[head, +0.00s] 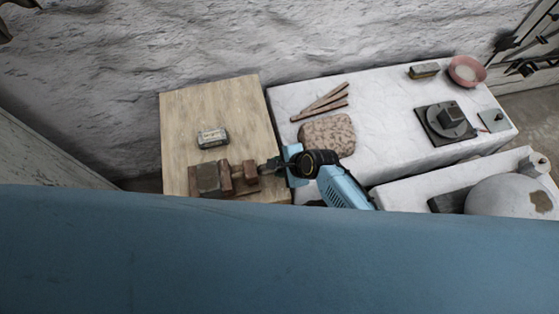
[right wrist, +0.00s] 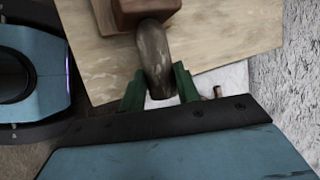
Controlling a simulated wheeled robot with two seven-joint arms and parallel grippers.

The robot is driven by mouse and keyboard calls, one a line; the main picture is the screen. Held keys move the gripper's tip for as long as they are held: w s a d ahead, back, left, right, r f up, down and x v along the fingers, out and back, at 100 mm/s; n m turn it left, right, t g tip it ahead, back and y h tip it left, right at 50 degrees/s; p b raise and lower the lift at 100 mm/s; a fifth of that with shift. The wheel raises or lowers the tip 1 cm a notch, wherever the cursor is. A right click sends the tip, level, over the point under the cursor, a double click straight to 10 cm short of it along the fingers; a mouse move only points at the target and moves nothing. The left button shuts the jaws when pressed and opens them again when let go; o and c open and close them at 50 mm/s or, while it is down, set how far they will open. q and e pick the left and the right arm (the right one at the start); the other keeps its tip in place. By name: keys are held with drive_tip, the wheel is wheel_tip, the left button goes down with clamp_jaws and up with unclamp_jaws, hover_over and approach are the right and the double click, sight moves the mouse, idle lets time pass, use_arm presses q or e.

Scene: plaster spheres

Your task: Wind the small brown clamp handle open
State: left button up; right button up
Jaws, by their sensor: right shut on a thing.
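A clamp with reddish-brown jaws (head: 225,178) lies at the front edge of the wooden board. Its small handle (head: 267,168) sticks out to the right. In the right wrist view the handle (right wrist: 153,55) is a rounded grey-brown piece beside a brown clamp block (right wrist: 150,12). My right gripper (head: 282,163) is at the handle, and its green fingers (right wrist: 158,88) are shut on the handle's near end, one on each side. The fingers partly hide that end. My left gripper is not in view.
The pale wooden board (head: 225,105) carries a small grey block (head: 212,137). A white slab to the right bears brown sticks (head: 322,100), a speckled pad (head: 327,135), a dark turntable (head: 446,122) and a pink bowl (head: 467,71). A plaster sphere (head: 497,195) sits further right.

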drive_tip(key=shift+s+f+t+y+b, duration=0.15)
drive_tip(key=shift+t+b, duration=0.1)
drive_tip(key=shift+t, duration=0.2)
drive_tip(key=shift+s+t+y+b, duration=0.1)
drive_tip(key=shift+t+y+b, duration=0.1)
drive_tip(key=shift+t, duration=0.25)
drive_tip(key=o, duration=1)
drive_tip(key=shift+w, duration=0.1)
drive_tip(key=p+v, duration=0.4)
drive_tip(key=v, duration=0.9)
drive_tip(key=shift+s+d, duration=0.15)
drive_tip(key=shift+s, duration=0.1)
